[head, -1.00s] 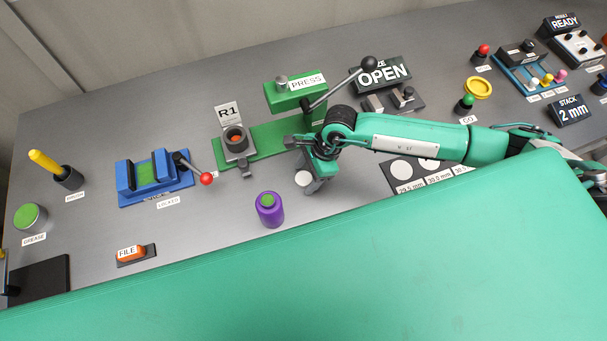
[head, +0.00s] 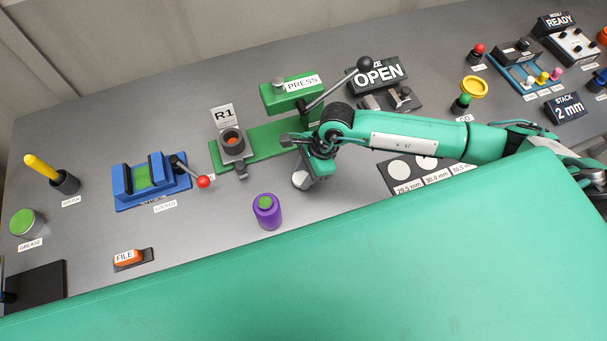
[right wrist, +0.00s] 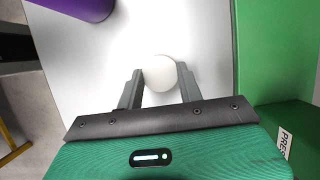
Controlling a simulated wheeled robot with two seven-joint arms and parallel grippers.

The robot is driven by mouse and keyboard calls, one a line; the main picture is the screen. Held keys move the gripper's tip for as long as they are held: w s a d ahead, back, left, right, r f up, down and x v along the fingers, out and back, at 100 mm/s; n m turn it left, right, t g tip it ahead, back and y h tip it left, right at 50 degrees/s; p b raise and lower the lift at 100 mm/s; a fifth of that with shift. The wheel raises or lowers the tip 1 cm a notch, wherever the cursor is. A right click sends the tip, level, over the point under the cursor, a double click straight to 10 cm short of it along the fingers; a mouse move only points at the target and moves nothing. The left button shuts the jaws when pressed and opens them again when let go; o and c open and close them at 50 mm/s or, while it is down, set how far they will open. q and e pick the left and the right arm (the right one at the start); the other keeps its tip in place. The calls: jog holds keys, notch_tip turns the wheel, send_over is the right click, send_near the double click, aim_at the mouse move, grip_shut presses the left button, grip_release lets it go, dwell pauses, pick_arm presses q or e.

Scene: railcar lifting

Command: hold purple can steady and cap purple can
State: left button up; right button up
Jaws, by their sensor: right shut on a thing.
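The purple can (head: 267,216) stands upright on the grey bench, with a green patch on its top. Part of its side shows at the upper left of the right wrist view (right wrist: 88,5). My right gripper (right wrist: 160,82) is shut on a small white round piece (right wrist: 159,72), whose face shows between the fingers. In the head view the white piece (head: 300,179) shows under the gripper, a little right of and behind the can. I cannot tell whether it touches the bench. My left gripper is not in view, and nothing holds the can.
The green press (head: 293,94) and the R1 fixture (head: 232,143) stand behind the can. A blue clamp (head: 150,180) with a red-knobbed lever is to the left. An orange file (head: 128,257) lies at front left. The bench around the can is clear.

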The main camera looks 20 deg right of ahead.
aim_at(304, 177)
pick_arm(q)
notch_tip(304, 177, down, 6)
jog(key=b, duration=0.5)
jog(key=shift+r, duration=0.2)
pick_arm(e)
notch_tip(304, 177, up, 19)
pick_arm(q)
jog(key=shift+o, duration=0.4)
